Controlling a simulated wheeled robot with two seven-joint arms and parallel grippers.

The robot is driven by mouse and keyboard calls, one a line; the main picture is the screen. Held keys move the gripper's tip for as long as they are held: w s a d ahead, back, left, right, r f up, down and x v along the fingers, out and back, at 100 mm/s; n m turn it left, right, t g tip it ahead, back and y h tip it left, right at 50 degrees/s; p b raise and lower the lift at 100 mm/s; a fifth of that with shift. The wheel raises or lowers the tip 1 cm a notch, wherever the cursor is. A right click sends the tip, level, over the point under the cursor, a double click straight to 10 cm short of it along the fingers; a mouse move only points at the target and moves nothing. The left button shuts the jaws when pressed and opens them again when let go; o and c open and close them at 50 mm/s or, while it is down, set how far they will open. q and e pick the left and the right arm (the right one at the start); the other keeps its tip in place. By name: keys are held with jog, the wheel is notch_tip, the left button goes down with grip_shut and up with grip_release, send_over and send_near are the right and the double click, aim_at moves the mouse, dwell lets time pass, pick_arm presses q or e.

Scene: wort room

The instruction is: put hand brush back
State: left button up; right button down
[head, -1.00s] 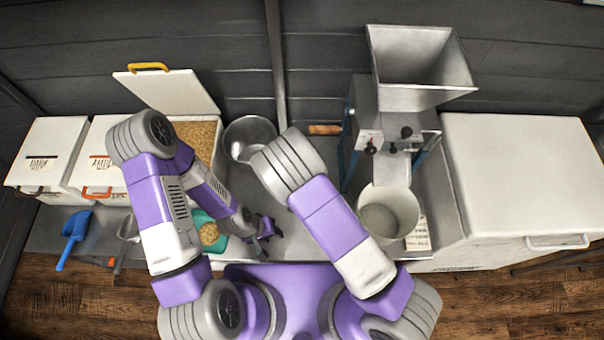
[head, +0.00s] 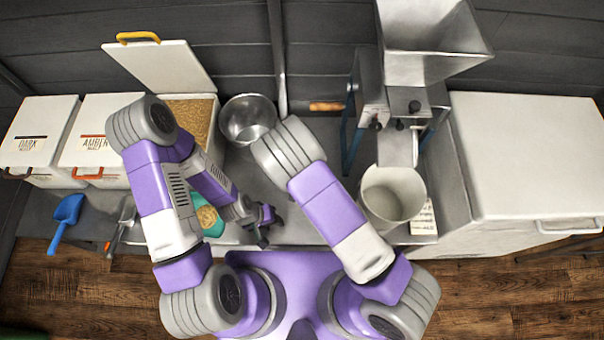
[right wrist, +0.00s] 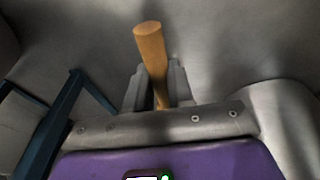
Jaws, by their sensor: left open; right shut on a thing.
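In the right wrist view a plain wooden handle (right wrist: 150,48), taken as the hand brush's, stands between the fingers of my right gripper (right wrist: 160,83), which is shut on it. Its brush end is hidden. In the head view my right gripper is hidden behind my own arm. A short wooden handle (head: 326,106) also shows near the back wall, left of the mill; I cannot tell if it is the same one. My left gripper (head: 265,226) is open and empty over the front of the bench.
A steel mill (head: 405,105) on blue legs stands over a white bucket (head: 392,195). A metal bowl (head: 248,119) is left of centre. An open grain bin (head: 190,118), lidded white bins (head: 35,140), a blue scoop (head: 68,213) and a teal container (head: 215,228) are left. A white chest (head: 530,150) stands right.

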jog(key=c, duration=0.9)
grip_release()
pick_arm(q)
notch_tip(320, 180, up, 3)
jog(key=p, duration=0.2)
jog(key=shift+f+p, duration=0.2)
jog(key=shift+p, duration=0.1)
pick_arm(e)
jog(key=v, duration=0.7)
jog(key=shift+s+r, duration=0.1)
jog(key=shift+r, duration=0.2)
